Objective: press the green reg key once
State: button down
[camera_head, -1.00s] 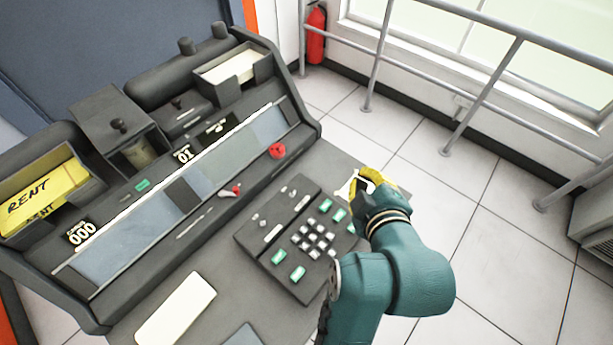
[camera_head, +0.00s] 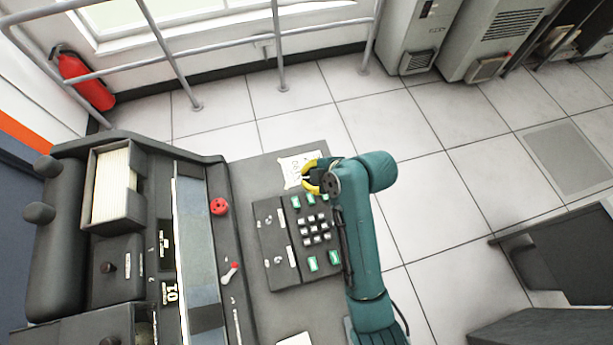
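A dark keypad (camera_head: 277,231) lies on the grey desk surface, with small white-grey keys in its middle. Green keys show at its upper edge, one at the left (camera_head: 296,202) and one partly beside my arm. Two more green keys sit at the lower edge, a left one (camera_head: 313,264) and a right one (camera_head: 335,257). Their lettering is too small to read, so I cannot tell which is reg. My gripper (camera_head: 309,180), with yellow fingers, is just above the keypad's top edge in the picture, over a white paper. Whether its fingers are open or shut is unclear.
The card machine stands left of the keypad, with a red knob (camera_head: 219,206), a red-tipped lever (camera_head: 230,272) and a card tray (camera_head: 112,187). A paper sheet (camera_head: 291,167) lies beyond the keypad. Open tiled floor (camera_head: 430,130) is at the right.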

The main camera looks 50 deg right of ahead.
jog(key=shift+d, duration=0.1)
jog(key=b, duration=0.7)
send_over(308, 195)
notch_tip(308, 195, down, 7)
jog(key=shift+r, duration=0.1)
jog(key=shift+f+b, duration=0.35)
jog(key=shift+f, duration=0.65)
jog(key=shift+f, duration=0.45)
jog(key=shift+f, duration=0.45)
dwell(0.5)
jog(key=shift+r, duration=0.1)
jog(key=shift+r+p, duration=0.8)
